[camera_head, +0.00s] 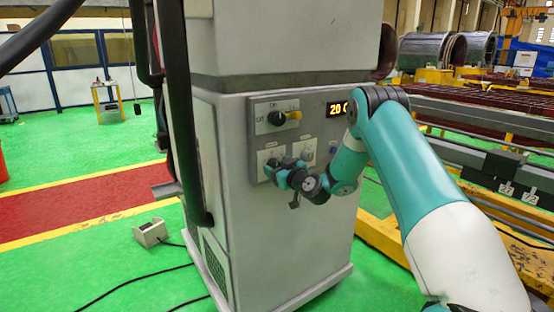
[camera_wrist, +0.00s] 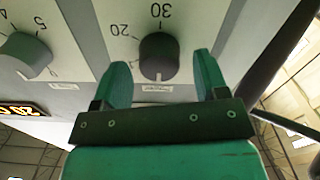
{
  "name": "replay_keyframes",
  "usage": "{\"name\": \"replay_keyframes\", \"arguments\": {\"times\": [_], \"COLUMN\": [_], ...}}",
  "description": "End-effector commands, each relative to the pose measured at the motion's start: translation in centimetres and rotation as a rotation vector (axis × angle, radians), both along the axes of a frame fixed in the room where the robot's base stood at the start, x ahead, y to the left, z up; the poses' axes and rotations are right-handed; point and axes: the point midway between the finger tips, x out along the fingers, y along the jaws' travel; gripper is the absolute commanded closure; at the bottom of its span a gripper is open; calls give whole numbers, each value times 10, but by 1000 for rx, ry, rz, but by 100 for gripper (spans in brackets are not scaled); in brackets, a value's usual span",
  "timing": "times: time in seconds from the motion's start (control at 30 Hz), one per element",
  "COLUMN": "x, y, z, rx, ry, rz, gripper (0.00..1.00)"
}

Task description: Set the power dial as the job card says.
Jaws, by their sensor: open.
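A dark round dial (camera_wrist: 159,57) with the marks 20 and 30 beside it is on the panel in the wrist view. My gripper (camera_wrist: 161,72) is open, with one finger on each side of this dial and a gap on both sides. A lighter grey knob (camera_wrist: 25,55) with marks 4 and 5 is to the left; it also shows in the head view (camera_head: 308,153). In the head view my gripper (camera_head: 276,170) is at the panel's lower left and hides most of the dark dial. The small labels are too blurred to read. I see no job card.
The panel (camera_head: 258,143) is on a grey cabinet (camera_head: 225,115). Above the knobs are a black rotary switch with a yellow part (camera_head: 279,118) and a lit display (camera_head: 337,108), partly hidden by my arm. A dark vertical pipe (camera_head: 182,130) stands left of the panel.

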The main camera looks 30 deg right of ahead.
Motion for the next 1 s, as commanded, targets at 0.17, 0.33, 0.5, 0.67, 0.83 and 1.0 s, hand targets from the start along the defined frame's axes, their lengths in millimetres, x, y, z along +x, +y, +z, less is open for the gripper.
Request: {"name": "replay_keyframes", "arguments": {"times": [0.17,0.33,0.5,0.67,0.83,1.0], "x": [9,10,10,10,10,10], "y": [0,0,0,0,0,0], "z": [0,0,0,0,0,-1], "rx": [0,0,0,0,7,50], "ry": [-1,0,0,0,0,2], "rz": [-1,-1,-1,-1,-1,-1], "gripper": [33,33,54,82,82,82]}}
